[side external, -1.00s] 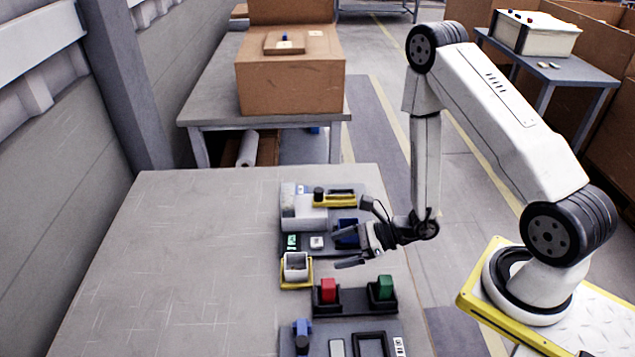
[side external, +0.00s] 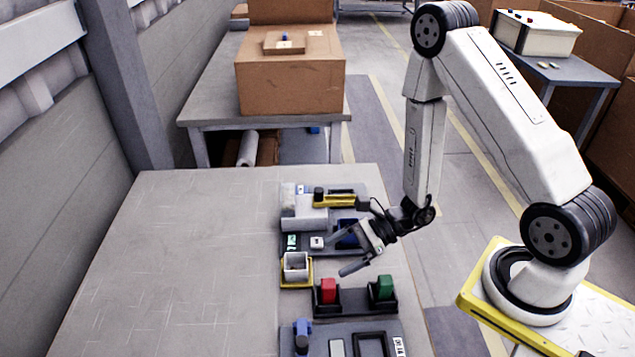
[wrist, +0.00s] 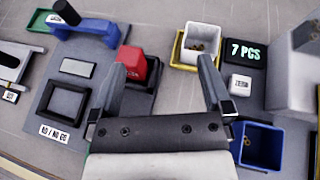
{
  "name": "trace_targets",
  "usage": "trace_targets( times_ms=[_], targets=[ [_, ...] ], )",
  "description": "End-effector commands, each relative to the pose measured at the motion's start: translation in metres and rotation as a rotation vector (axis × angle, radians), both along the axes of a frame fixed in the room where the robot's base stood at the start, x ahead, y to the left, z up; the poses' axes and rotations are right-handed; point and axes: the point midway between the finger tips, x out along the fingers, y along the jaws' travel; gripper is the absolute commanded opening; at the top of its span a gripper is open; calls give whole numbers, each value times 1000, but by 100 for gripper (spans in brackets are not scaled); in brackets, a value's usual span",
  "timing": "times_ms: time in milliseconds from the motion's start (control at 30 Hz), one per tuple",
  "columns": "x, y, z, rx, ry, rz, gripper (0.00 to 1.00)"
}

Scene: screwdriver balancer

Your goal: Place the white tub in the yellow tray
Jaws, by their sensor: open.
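The white tub (side external: 296,264) is a small open square box. It sits upright in the shallow yellow tray (side external: 284,286), whose rim shows around its base. In the wrist view the white tub (wrist: 201,40) sits inside the yellow tray (wrist: 176,62), with small brass-coloured bits inside the tub. My gripper (side external: 350,254) is open and empty, to the right of the tub and apart from it. In the wrist view my open gripper (wrist: 168,85) has its fingers spread below the tub, with nothing between them.
A red block (side external: 328,290) and a green block (side external: 385,287) stand in a dark holder in front of the tray. A blue bin (side external: 347,231) lies behind my gripper. A "7 PCS" display (wrist: 245,52) is beside the tray. The table's left side is clear.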

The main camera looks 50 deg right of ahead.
Motion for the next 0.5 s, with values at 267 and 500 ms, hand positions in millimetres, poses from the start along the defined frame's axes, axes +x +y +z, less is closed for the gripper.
trace_targets(
  times_ms=[267,500],
  targets=[
    [-34,20,27,-141,-54,395,100],
    [-63,14,41,-341,-134,740,100]
  ],
)
